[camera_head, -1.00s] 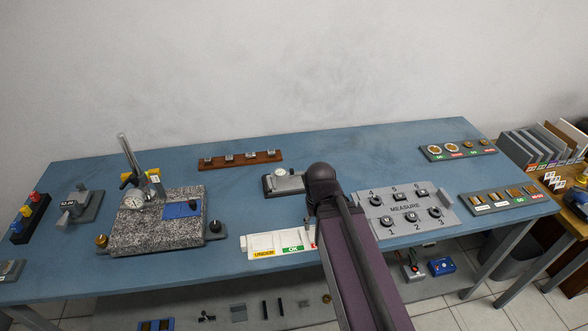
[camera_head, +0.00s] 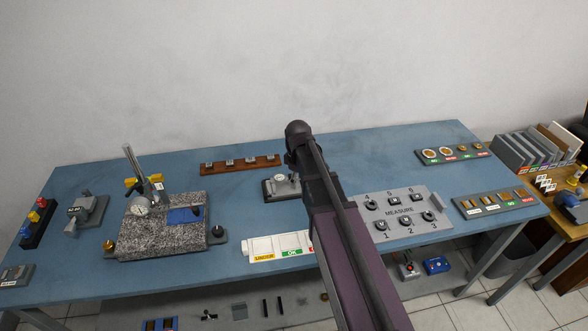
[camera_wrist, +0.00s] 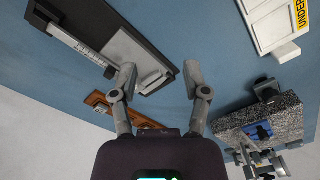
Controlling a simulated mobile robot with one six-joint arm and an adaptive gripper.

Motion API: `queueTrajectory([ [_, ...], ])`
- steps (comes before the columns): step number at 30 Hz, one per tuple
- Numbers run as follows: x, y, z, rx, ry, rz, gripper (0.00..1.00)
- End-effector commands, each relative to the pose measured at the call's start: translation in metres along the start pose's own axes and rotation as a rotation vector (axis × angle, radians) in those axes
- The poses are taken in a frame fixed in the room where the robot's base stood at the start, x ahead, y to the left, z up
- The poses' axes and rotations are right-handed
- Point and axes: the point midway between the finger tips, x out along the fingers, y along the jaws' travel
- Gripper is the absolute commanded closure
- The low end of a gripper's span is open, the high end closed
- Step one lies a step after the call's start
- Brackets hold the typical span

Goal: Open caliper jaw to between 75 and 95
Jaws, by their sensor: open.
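The caliper (camera_head: 281,182) sits on a dark base at the middle of the blue bench, partly hidden by my arm in the head view. In the wrist view the caliper (camera_wrist: 76,44) lies at upper left on its black base, with a marked beam and a pale grey block beside it. Its reading is too small to tell. My gripper (camera_wrist: 160,80) is open and empty, with its fingers wide apart. The left finger overlaps the caliper's end in the picture; I cannot tell whether they touch. My fingers are hidden in the head view.
A brown rack (camera_head: 240,164) stands behind the caliper. The granite plate (camera_head: 160,240) with a dial stand is at left. A white sorting tray (camera_head: 272,246) is in front, and the grey MEASURE board (camera_head: 395,208) is at right. Bare bench lies between the caliper and granite.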

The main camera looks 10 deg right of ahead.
Motion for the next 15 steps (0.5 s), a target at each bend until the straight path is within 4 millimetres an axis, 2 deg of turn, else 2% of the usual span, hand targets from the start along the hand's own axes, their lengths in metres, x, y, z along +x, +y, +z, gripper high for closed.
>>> queueTrajectory([
  [1, -0.011, 0.018, -0.015, -0.07, 0.0, 0.0, 0.4],
  [6, -0.026, 0.055, -0.045, -0.331, 0.0, 0.0, 0.4],
  [12, -0.039, 0.086, -0.07, -0.567, 0.0, 0.0, 0.4],
  [15, -0.042, 0.094, -0.077, -0.637, 0.0, 0.0, 0.4],
])
